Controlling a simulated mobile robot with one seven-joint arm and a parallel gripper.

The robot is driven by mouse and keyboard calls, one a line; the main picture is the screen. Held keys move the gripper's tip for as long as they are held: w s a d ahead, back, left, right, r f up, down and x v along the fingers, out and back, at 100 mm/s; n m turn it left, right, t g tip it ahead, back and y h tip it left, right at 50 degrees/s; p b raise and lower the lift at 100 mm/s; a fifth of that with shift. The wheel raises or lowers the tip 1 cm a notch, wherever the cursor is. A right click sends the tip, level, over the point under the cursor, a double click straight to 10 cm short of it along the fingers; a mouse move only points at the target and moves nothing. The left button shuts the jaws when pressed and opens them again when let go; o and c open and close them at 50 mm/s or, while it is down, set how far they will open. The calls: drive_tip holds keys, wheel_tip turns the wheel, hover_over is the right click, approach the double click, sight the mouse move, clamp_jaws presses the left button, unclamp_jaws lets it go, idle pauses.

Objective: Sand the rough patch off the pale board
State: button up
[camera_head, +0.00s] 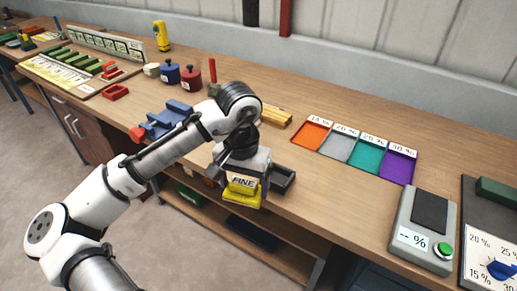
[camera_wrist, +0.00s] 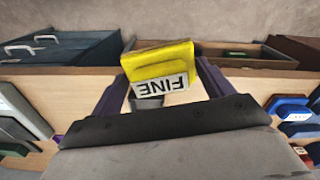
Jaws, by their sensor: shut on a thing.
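My gripper (camera_head: 243,178) is shut on a yellow sanding block (camera_head: 242,195) with a white label reading FINE. The gripper points down at the front edge of the wooden bench. In the wrist view the yellow block (camera_wrist: 158,60) sits between the two fingers, its label upside down. It looks to be near the bench's front edge; I cannot tell whether it touches anything. A pale yellowish wooden piece (camera_head: 273,116) lies behind my gripper, partly hidden by the arm. I cannot make out a rough patch on it.
A blue vise-like fixture (camera_head: 166,119) is to the left. Coloured trays marked with percentages (camera_head: 355,148) and a grey meter with a green button (camera_head: 424,232) are further right. Bare bench lies between.

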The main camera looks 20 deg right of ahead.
drive_tip(key=w+a+f+n, duration=0.2)
drive_tip(key=a+f, duration=0.2)
drive_tip(key=f, duration=0.9)
drive_tip(key=w+a+f+n, duration=0.2)
drive_tip(key=a+f+n, duration=0.1)
drive_tip(key=f, duration=1.1)
drive_tip(key=w+a+f+n, duration=0.2)
drive_tip(key=a+f, duration=0.3)
drive_tip(key=f, duration=0.8)
drive_tip(key=shift+a+f+n, duration=0.2)
drive_tip(key=shift+f+n, duration=0.1)
drive_tip(key=shift+f, duration=0.05)
